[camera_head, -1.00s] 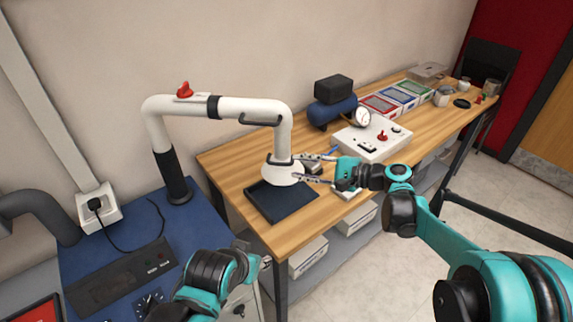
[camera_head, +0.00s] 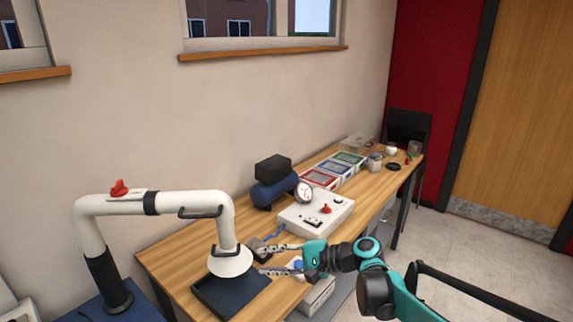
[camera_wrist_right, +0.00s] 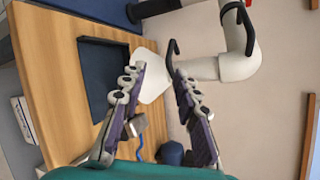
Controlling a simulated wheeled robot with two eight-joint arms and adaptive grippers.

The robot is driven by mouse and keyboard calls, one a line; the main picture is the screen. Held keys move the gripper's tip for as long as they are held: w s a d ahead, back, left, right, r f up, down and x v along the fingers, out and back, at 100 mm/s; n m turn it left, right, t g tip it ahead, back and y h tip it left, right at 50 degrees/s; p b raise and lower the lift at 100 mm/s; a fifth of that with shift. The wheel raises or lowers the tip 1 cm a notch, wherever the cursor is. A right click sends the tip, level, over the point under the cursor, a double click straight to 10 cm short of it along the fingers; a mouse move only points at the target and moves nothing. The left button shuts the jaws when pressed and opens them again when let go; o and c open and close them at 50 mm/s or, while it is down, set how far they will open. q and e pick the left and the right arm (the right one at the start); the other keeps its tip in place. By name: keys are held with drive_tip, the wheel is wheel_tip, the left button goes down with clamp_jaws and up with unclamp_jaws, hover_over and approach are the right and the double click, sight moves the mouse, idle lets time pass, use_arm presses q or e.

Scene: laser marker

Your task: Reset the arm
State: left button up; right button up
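A white jointed extraction arm (camera_head: 165,203) with a flared hood (camera_head: 230,260) hangs over a dark square tray (camera_head: 205,300) at the near end of the wooden bench. A dark handle (camera_head: 201,212) sits on its front tube. My right gripper (camera_head: 262,260) is just right of the hood, fingers spread and empty. In the right wrist view, the open right gripper (camera_wrist_right: 155,68) faces the white hood (camera_wrist_right: 153,86), which shows beyond the gap between the fingers. I cannot tell whether they touch it. My left gripper is out of view.
A white control box (camera_head: 316,212) with a red knob stands behind my right gripper. A blue compressor (camera_head: 274,192), colored trays (camera_head: 333,170) and jars (camera_head: 375,162) stand farther along the bench (camera_head: 172,262). Open floor (camera_head: 450,255) lies to the right.

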drive_tip(key=s+d+f+n+t+h, duration=0.1)
drive_tip(key=s+d+f+n+h, duration=0.1)
drive_tip(key=s+d, duration=0.5)
drive_tip(key=s+d+f+n+t+h, duration=0.1)
drive_tip(key=s+d+f+n+h, duration=0.2)
drive_tip(key=s+d+h, duration=0.4)
drive_tip(key=s+d+f+n+t+h, duration=0.1)
drive_tip(key=s+d+f+n+h, duration=0.2)
drive_tip(key=s+d+f+h, duration=0.2)
drive_tip(key=s+d, duration=0.3)
drive_tip(key=d, duration=0.1)
drive_tip(key=shift+d+t, duration=0.3)
drive_tip(key=shift+d, duration=0.05)
idle(1.3)
